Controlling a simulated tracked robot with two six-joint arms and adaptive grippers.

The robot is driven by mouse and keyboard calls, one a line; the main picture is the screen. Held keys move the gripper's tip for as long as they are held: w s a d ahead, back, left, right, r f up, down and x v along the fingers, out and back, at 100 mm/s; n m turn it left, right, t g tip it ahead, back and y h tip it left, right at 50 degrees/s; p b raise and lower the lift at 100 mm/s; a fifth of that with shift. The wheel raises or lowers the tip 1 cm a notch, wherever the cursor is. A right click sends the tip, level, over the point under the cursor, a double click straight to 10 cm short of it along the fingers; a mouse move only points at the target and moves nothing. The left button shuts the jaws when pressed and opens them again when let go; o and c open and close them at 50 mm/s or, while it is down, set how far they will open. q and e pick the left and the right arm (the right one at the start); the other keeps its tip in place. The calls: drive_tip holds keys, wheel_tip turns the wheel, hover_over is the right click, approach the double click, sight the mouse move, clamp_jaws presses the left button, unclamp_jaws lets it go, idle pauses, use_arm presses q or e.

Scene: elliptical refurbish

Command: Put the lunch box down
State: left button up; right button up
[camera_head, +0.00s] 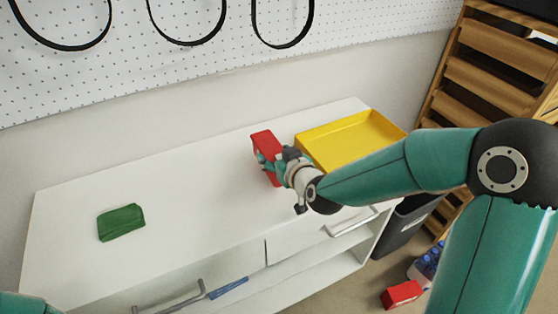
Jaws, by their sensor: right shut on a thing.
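My right gripper (268,163) is shut on a red box (266,141), which I take to be the lunch box. The box is tilted and stands over the white cabinet top (190,180), left of the yellow tray. I cannot tell whether its lower end touches the top. The gripper hides part of the box's middle. A bit of my left arm shows in the bottom left corner; its gripper is out of view.
A yellow tray (398,128) sits on the cabinet's right end, close to my right wrist. A green item (121,222) lies at the left. A drawer handle (352,222) sticks out in front. A second red box (402,294) lies on the floor.

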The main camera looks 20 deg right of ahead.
drive_tip(key=shift+w+f, duration=0.1)
drive_tip(key=shift+f, duration=0.55)
drive_tip(key=o, duration=1.5)
drive_tip(key=shift+o, duration=0.2)
